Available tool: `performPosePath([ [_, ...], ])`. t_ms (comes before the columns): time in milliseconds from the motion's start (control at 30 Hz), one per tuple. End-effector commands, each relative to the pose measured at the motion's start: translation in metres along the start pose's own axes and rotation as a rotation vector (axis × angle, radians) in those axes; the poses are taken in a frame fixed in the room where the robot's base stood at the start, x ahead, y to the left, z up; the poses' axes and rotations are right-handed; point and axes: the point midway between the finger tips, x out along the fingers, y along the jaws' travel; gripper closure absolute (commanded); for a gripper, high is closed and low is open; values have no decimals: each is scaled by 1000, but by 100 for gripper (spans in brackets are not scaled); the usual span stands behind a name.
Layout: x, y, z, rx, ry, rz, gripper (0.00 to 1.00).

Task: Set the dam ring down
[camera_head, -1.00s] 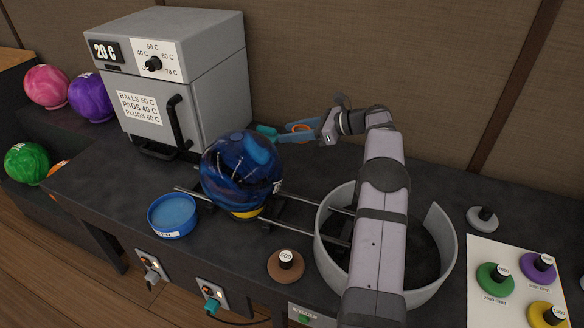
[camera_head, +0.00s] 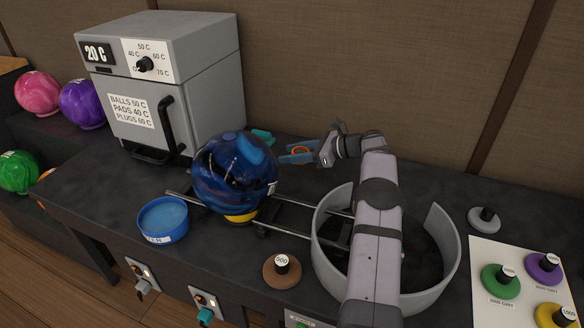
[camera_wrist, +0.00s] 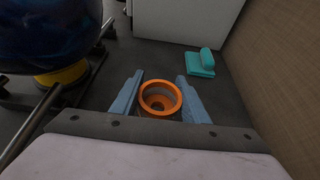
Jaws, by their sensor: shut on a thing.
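The orange dam ring (camera_wrist: 158,98) is between the two blue fingers of my gripper (camera_wrist: 159,94) in the wrist view, with its round opening facing up. In the head view my gripper (camera_head: 300,154) is behind and right of the blue bowling ball, low over the dark bench. My gripper is shut on the ring. I cannot tell whether the ring's underside touches the bench.
The blue ball (camera_head: 235,174) rests on a yellow ring by metal rails, left of my gripper. A teal block (camera_wrist: 201,62) lies beyond the ring, near the oven (camera_head: 165,90). A curved grey wall (camera_head: 442,255) stands right of the rails. Dark bench is clear around the ring.

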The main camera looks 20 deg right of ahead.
Motion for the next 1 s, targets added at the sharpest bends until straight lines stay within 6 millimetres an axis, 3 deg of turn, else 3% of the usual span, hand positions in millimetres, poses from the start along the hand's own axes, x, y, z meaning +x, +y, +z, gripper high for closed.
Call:
performPosePath([
  [167,1,0,-3,0,0,0,81],
  [533,18,0,-44,0,0,1,81],
  [967,20,0,-48,-1,0,0,81],
  [1000,20,0,-48,-1,0,0,52],
])
